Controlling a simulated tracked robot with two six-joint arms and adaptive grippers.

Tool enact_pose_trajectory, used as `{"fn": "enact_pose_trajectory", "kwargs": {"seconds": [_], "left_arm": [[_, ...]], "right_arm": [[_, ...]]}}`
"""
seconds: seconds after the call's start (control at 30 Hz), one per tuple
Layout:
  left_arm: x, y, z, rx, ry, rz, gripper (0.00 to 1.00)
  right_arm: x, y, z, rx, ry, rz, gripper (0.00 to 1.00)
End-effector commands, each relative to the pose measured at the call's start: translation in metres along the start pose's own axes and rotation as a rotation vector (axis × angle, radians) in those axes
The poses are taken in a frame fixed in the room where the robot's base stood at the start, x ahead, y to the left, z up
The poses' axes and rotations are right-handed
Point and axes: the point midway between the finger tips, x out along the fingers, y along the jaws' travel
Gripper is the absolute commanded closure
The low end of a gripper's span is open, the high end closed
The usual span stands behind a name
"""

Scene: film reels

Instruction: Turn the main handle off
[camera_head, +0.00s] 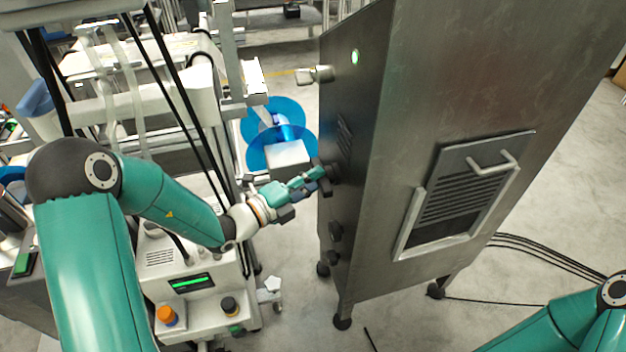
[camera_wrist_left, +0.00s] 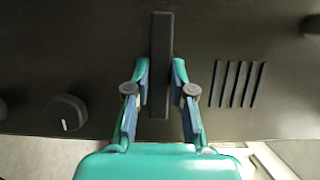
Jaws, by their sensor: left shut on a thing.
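The main handle is a dark bar on the narrow dark face of the metal cabinet (camera_head: 375,200). In the left wrist view the handle (camera_wrist_left: 161,40) stands upright in the picture between the two fingers of my left gripper (camera_wrist_left: 160,85). In the head view my left gripper (camera_head: 316,180) reaches from the left to the handle (camera_head: 333,172) at the cabinet face. The gripper is shut on the handle, and its fingers partly cover it. My right gripper is outside both views.
Round dark knobs (camera_head: 335,231) sit below the handle. A white machine (camera_head: 190,285) stands left, with blue reels (camera_head: 283,130) behind. Cables (camera_head: 550,250) lie on the floor right.

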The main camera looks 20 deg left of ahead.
Motion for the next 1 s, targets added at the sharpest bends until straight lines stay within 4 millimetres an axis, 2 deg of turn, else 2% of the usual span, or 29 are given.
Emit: {"fn": "enact_pose_trajectory", "kwargs": {"seconds": [0.47, 1.0], "left_arm": [[-0.001, 0.007, -0.001, 0.099, 0.001, -0.035, 1.00], [0.000, 0.013, 0.000, 0.528, 0.004, -0.211, 1.00]], "right_arm": [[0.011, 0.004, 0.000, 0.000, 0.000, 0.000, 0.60], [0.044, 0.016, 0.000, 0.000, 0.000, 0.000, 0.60]]}}
